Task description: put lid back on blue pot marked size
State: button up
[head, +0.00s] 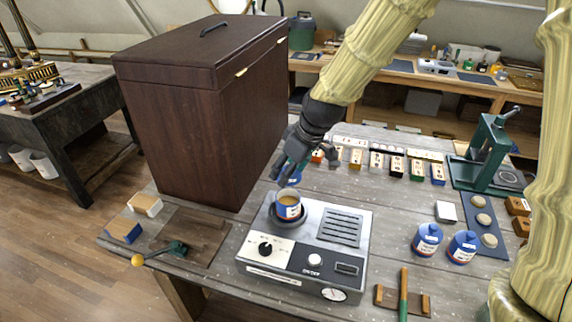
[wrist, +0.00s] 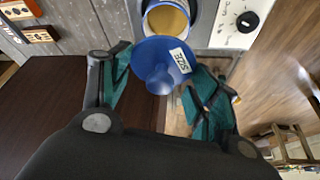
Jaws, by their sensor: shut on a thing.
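My gripper (head: 284,168) is shut on a round blue lid (head: 294,182), just behind and above the open pot. In the wrist view the lid (wrist: 158,62) sits between the green finger pads of my gripper (wrist: 162,88), with its knob towards the palm and a white label that seems to read SIZE. The open pot (head: 288,212), blue and white with tan contents, stands on the round plate of the grey heater. In the wrist view the lid covers part of the pot (wrist: 148,27); they appear apart. The pot's own label is too small to read surely.
The heater (head: 305,262) has a dial and vents. Two blue lidded pots (head: 427,240) (head: 462,247) stand to its right. A tall dark wooden cabinet (head: 190,120) rises close on the left. Small labelled blocks (head: 396,166) line the back; a green press (head: 487,150) stands back right.

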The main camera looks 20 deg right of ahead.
jog(key=shift+s+f, duration=0.1)
jog(key=shift+f, duration=0.2)
jog(key=f+b, duration=0.1)
jog(key=w+f+b, duration=0.1)
jog(key=shift+d+f, duration=0.1)
jog(key=shift+f, duration=0.2)
jog(key=shift+s+f+b, duration=0.35)
jog(key=shift+f+b, duration=0.2)
jog(key=shift+f, duration=0.1)
jog(key=shift+w+f+b, duration=0.1)
jog(key=shift+f+b, duration=0.3)
jog(key=shift+f, duration=0.45)
jog(key=shift+p, duration=0.3)
jog(key=shift+f, duration=0.2)
dwell(1.5)
jog(key=o, duration=0.9)
jog(key=shift+c, duration=0.2)
